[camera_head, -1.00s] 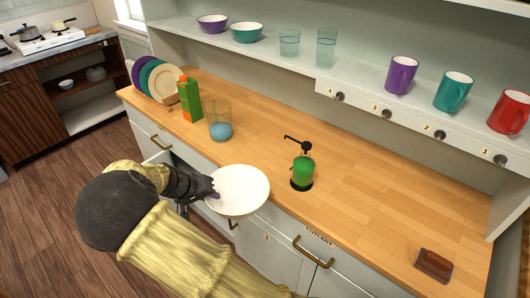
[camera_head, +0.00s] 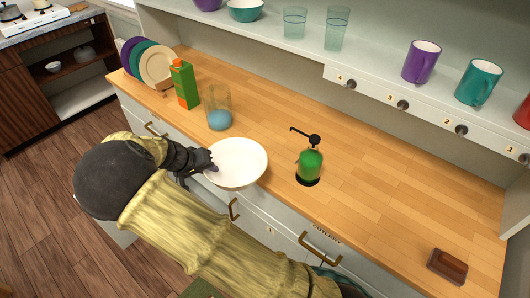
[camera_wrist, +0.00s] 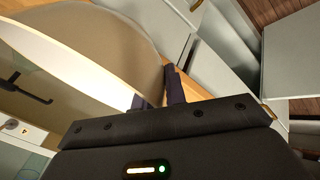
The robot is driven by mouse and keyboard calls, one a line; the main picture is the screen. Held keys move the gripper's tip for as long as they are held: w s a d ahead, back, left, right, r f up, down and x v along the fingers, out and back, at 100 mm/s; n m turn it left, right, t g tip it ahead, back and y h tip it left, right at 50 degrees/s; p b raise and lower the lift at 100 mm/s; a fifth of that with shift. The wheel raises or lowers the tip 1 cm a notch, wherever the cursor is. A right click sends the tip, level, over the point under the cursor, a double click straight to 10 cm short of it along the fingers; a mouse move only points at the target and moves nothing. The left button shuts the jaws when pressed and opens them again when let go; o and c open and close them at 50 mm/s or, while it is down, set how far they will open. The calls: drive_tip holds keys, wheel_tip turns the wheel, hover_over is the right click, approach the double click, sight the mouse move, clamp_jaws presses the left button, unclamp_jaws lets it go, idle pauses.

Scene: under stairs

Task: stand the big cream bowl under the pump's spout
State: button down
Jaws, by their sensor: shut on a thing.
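The big cream bowl (camera_head: 238,160) is in my gripper (camera_head: 211,163), which is shut on its left rim in the head view. The bowl is held upright, its near side over the counter's front edge. The wrist view shows the bowl (camera_wrist: 110,48) large and close, with the dark fingers (camera_wrist: 158,98) at its rim. The green soap pump (camera_head: 310,164) stands on the counter to the right of the bowl, apart from it. Its black spout (camera_head: 302,131) points left, toward the back of the bowl's side.
A glass with blue contents (camera_head: 219,115), a green and orange carton (camera_head: 185,84) and racked plates (camera_head: 157,66) stand at the left. A brown block (camera_head: 447,266) lies at the right.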

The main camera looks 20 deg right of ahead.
sight(250, 147)
drive_tip(key=w+d+p, duration=0.1)
drive_tip(key=w+d, duration=0.2)
drive_tip(key=d, duration=0.2)
drive_tip(key=w+d+p, duration=0.2)
drive_tip(key=w+d, duration=0.1)
drive_tip(key=d, duration=0.2)
drive_tip(key=w+d+p, duration=0.1)
drive_tip(key=w+d, duration=0.2)
drive_tip(key=d, duration=0.1)
drive_tip(key=shift+w+d, duration=0.25)
drive_tip(key=shift+d, duration=0.25)
wheel_tip(250, 147, down, 2)
drive_tip(key=shift+f+p, duration=0.15)
drive_tip(key=shift+p, duration=0.6)
drive_tip(key=shift+f, duration=0.6)
drive_tip(key=shift+f, duration=0.15)
drive_tip(key=c, duration=1.4)
unclamp_jaws()
drive_tip(key=shift+c, duration=0.2)
